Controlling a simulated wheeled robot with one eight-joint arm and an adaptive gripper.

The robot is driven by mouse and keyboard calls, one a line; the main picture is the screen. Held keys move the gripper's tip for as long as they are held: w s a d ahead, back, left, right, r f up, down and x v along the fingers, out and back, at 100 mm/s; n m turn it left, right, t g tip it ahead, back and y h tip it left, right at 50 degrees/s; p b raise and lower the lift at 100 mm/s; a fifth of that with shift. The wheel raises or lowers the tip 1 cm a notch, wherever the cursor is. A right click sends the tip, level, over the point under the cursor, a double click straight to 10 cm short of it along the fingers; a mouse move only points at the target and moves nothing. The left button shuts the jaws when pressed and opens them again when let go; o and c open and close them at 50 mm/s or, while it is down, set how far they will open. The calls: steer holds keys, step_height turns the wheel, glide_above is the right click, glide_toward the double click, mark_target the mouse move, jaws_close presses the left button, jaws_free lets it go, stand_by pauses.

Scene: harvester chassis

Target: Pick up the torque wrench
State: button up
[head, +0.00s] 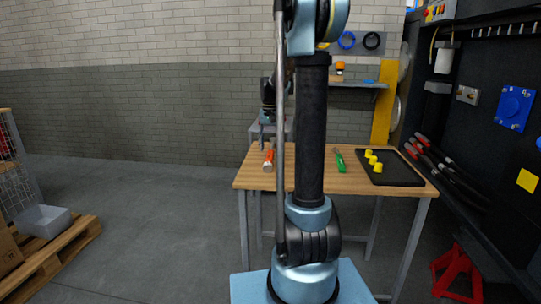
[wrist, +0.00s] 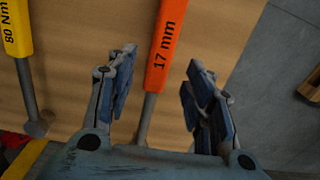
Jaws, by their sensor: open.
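In the wrist view, a yellow handle marked "80 Nm" (wrist: 17,28), which fits a torque wrench, lies at the left with its grey shaft running down to a round metal end. An orange handle marked "17 mm" (wrist: 162,45) lies between the fingers of my gripper (wrist: 161,58), its grey shaft running down behind the gripper body. My gripper is open and empty, and the yellow-handled tool is outside its left finger. In the head view, the orange tool (head: 268,159) shows on the wooden table below my gripper. I cannot make out the yellow handle there.
The wooden table (head: 252,181) also carries a green-handled tool (head: 340,161) and a black tray (head: 402,174) with yellow cylinders (head: 373,160). A dark panel with red-handled tools (head: 424,143) stands at the right. My arm hides the table's middle.

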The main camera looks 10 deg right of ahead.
mark_target(270, 154)
steer(key=shift+s+f, duration=0.15)
steer(key=shift+f, duration=1)
steer(key=shift+s+f, duration=0.1)
steer(key=shift+f, duration=1)
steer(key=shift+c, duration=0.4)
jaws_close()
